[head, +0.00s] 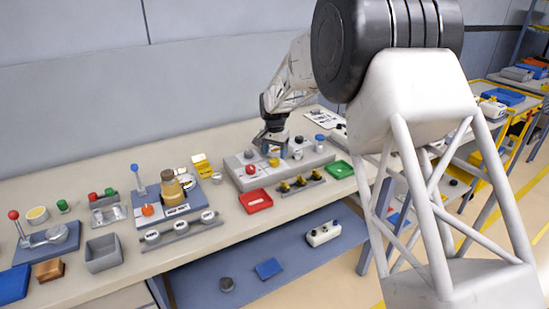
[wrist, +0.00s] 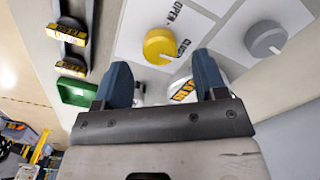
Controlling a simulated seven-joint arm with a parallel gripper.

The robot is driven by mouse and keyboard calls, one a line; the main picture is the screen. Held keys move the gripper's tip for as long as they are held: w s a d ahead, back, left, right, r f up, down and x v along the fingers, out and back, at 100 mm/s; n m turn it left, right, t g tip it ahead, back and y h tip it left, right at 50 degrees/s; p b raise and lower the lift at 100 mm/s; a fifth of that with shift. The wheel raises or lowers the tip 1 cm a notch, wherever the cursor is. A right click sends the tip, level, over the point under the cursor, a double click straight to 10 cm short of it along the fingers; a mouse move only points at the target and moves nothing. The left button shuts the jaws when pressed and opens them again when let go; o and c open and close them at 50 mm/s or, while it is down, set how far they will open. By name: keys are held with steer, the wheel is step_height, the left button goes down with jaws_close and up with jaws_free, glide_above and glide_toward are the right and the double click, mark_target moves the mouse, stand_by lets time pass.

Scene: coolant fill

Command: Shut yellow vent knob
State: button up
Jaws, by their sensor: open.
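The yellow vent knob (wrist: 160,45) is a round knob on a pale plate in the wrist view, beside printed "OPEN" and partly hidden "CLOSED" lettering. It also shows as a small yellow spot on the grey panel (head: 236,170) in the head view (head: 274,162). I cannot tell which label the knob is turned to. My gripper (wrist: 164,72) is open and empty, with its two blue-grey fingers apart and the knob just beyond the gap between their tips. In the head view my gripper (head: 273,142) is over the panel, close to the knob.
A grey knob (wrist: 265,39) sits right of the yellow one in the wrist view. A red knob (head: 250,169) is on the panel's left part. A red tray (head: 255,201), a green tray (head: 340,169) and a rack of yellow-black parts (head: 300,184) lie in front.

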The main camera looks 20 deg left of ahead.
mark_target(275, 159)
steer(key=shift+r, duration=2.25)
steer(key=shift+d+r, duration=0.1)
steer(key=s+d+r, duration=0.5)
steer(key=s+d, duration=0.2)
steer(key=d, duration=0.2)
steer(key=s+d+r+t, duration=0.1)
steer(key=s+d+r, duration=0.4)
steer(key=s+d, duration=0.3)
steer(key=s+d+r, duration=0.5)
steer(key=s+d, duration=0.1)
steer(key=d, duration=0.4)
steer(key=s+d+f, duration=0.1)
steer(key=s+d, duration=0.4)
steer(key=s, duration=0.5)
steer(key=s+d+f+n+t, duration=0.1)
steer(key=s+d+f, duration=0.1)
steer(key=s+d, duration=0.4)
steer(key=s+d+f, duration=0.1)
steer(key=s+d, duration=0.4)
steer(key=s, duration=1.1)
steer(key=shift+s+d+f+n+t, duration=0.2)
steer(key=shift+f+n+t, duration=0.1)
steer(key=shift+f+n, duration=0.1)
